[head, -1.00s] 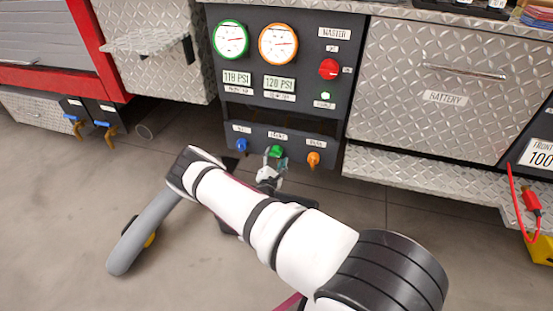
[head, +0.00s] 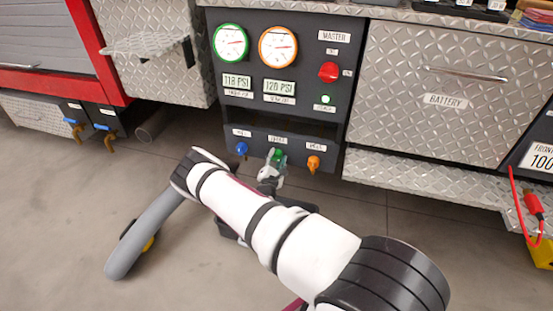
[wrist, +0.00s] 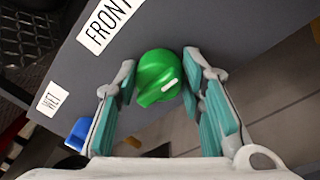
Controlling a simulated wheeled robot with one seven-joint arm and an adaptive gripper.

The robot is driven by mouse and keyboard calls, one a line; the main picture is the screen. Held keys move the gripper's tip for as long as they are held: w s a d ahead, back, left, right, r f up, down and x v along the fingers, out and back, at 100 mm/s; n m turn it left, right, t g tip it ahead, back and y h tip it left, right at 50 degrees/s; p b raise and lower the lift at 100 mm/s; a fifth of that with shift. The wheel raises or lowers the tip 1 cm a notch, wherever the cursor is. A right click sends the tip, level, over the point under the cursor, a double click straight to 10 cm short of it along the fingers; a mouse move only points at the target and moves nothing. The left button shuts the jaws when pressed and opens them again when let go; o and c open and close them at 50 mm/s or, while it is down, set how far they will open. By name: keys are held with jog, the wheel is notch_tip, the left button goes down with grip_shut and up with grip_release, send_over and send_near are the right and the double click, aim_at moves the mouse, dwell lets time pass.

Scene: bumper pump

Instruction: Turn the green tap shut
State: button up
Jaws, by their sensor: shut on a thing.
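The green tap (wrist: 158,77) is a round knob with a raised grip bar and a white mark, on the front of the dark pump panel. It sits between the two teal-padded fingers of my gripper (wrist: 160,64), which is shut on it. In the wrist view the bar with its white mark lies tilted, rising to the right.
A blue tap (head: 241,149) is close on the left and an orange tap (head: 313,163) close on the right. Gauges and a red master switch (head: 328,72) are above. A diamond-plate ledge (head: 420,170) juts out at right. The floor in front is open.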

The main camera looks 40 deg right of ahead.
jog(key=shift+n, duration=0.3)
jog(key=n+p, duration=0.2)
jog(key=n, duration=0.1)
jog(key=shift+r+n, duration=0.1)
jog(key=shift+n, duration=0.2)
jog(key=n+p, duration=0.1)
jog(key=n, duration=0.3)
jog(key=shift+w+a+g+p, duration=0.1)
jog(key=shift+w+g+p, duration=0.05)
jog(key=shift+g+p, duration=0.2)
jog(key=n, duration=0.4)
jog(key=shift+w+a+g, duration=0.1)
jog(key=shift+g, duration=0.15)
jog(key=shift+n+g+b, duration=0.3)
jog(key=shift+n, duration=2)
jog(key=o, duration=1.1)
jog(key=shift+o, duration=0.2)
jog(key=shift+w, duration=0.1)
jog(key=shift+a, duration=0.1)
